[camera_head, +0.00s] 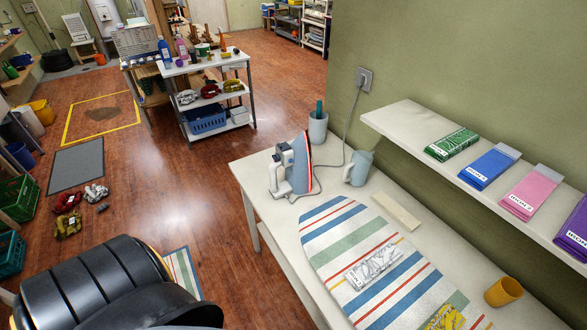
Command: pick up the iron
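The iron (298,170) stands upright on its heel near the far left end of the white table (250,170). Its body is light grey-blue, its handle is on the left side, and its soleplate edge with a red line faces right. A grey cord runs from it up to a wall outlet (364,79). Neither of my grippers shows in the head view, so nothing of mine is seen touching the iron.
Beside the iron are a grey-blue jug (357,168) and a cup (318,128). A striped ironing pad (345,235) with folded cloths and a yellow cup (503,292) lie nearer. A wall shelf (400,127) overhangs the right. Wood floor is open left of the table.

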